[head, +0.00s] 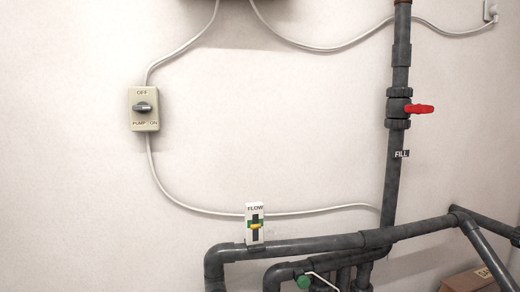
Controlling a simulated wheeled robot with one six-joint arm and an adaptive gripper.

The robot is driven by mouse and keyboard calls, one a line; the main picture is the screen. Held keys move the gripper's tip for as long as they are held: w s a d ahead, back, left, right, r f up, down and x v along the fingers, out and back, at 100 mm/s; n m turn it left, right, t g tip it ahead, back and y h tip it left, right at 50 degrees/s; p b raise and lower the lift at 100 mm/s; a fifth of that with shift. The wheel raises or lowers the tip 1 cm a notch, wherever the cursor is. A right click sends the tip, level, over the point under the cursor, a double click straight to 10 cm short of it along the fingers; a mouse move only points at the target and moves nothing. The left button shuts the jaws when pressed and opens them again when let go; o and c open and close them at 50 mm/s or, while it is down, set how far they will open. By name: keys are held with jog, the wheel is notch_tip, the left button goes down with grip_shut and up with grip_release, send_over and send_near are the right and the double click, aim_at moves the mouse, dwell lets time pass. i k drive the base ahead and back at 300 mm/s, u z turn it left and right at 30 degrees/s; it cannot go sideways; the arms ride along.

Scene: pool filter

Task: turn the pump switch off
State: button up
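The pump switch (143,122) is a beige box on the wall at the left. I cannot make out a pointer mark on the knob. My gripper is not in view, and nothing covers the switch.
A grey vertical pipe (393,180) with a red valve handle (420,109) and a "FILL" label stands at the right. A flow gauge (254,224) sits on the lower pipe. Pale cables (165,185) run along the wall. The wall around the switch is clear.

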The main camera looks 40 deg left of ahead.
aim_at(142, 107)
jog(key=u, duration=0.45)
jog(key=i, duration=1.05)
jog(key=u, duration=1.75)
jog(key=i, duration=0.8)
jog(key=u, duration=0.7)
